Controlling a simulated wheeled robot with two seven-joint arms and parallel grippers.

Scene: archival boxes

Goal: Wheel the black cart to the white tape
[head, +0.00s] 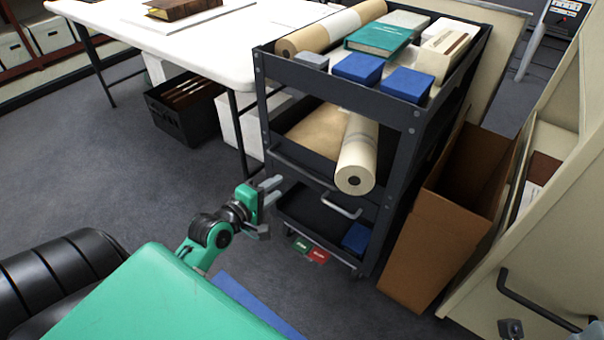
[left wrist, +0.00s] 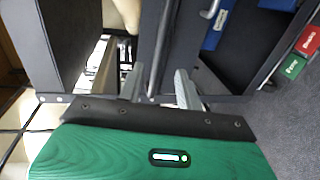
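The black cart (head: 402,148) stands right of centre in the head view. It has a loaded top tray, a middle shelf and a low shelf. A dark bar (head: 300,168) crosses its near end. My left gripper (head: 270,205) is open at the cart's near left corner. In the left wrist view its fingers (left wrist: 158,88) are spread, with the dark bar (left wrist: 158,45) showing between them; nothing is clamped. A small dark part (head: 510,328) at the bottom right may belong to my right arm; its gripper state is unclear. No white tape shows on the visible floor.
A white table (head: 205,55) stands close left of the cart, with a black crate (head: 183,118) beneath. A cardboard box (head: 445,215) and a cream unit (head: 560,185) crowd its right. A paper roll (head: 358,155) sticks out toward me. Blue floor strip (head: 255,305) is nearby. Left floor is open.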

